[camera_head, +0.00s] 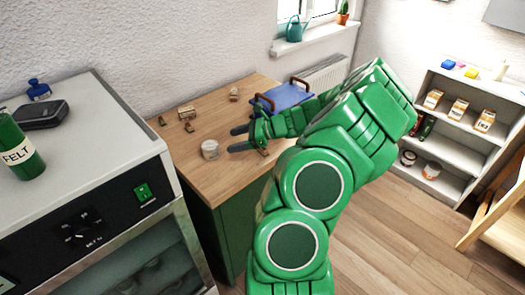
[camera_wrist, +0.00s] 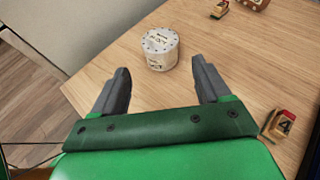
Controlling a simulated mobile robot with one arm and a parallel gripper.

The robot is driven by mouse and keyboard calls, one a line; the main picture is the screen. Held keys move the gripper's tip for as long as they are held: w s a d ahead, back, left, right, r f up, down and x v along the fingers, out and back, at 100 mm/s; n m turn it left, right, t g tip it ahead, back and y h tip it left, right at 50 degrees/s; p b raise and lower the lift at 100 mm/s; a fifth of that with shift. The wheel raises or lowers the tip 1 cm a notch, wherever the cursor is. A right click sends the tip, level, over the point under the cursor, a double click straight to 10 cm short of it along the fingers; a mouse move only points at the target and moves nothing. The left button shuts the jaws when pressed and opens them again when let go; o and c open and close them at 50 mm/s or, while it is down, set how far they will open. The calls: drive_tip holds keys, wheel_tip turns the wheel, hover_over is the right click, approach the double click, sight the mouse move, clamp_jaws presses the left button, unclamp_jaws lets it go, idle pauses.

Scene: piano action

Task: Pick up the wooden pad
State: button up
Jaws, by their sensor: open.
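Several small wooden pieces lie on the wooden worktop; I cannot tell for certain which is the wooden pad. In the wrist view, a small wooden block with a red top and a "4" (camera_wrist: 282,125) lies right of my gripper (camera_wrist: 161,72). A similar small block (camera_wrist: 219,9) lies at the top. In the head view, small pieces (camera_head: 189,127) (camera_head: 162,121) lie at the worktop's left. My gripper (camera_head: 238,139) is open and empty above the worktop.
A blue tray with brown handles (camera_head: 284,97) lies behind my gripper. Larger wooden pieces (camera_head: 186,112) (camera_head: 234,94) lie farther back. The grey-topped oven cabinet (camera_head: 90,125) adjoins at left; a shelf (camera_head: 455,155) stands at right. The worktop's front left is bare.

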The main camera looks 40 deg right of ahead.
drive_tip(key=c, duration=0.4)
